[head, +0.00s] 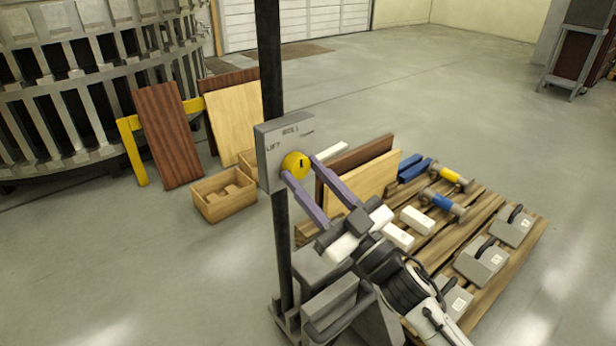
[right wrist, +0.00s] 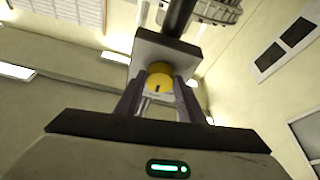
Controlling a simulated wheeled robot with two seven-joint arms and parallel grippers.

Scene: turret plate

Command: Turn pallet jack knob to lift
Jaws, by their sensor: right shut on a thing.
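The yellow knob (head: 295,166) sits on the front of a grey box (head: 272,150) marked with the word LIFT, fixed to a dark upright post (head: 270,60). My right gripper (head: 298,167) has its two purple fingers on either side of the knob, shut on it. In the right wrist view the knob (right wrist: 160,76) shows between the fingertips, with a dark mark on its face. The pallet jack's grey body (head: 325,275) stands below the box, partly hidden by my right arm. My left gripper is not in view.
A wooden pallet (head: 500,275) at the right holds grey weights (head: 480,260), white blocks, boards and blue and yellow cylinders. A wooden crate (head: 224,196) and leaning boards (head: 168,135) stand at the left. Open floor lies around them.

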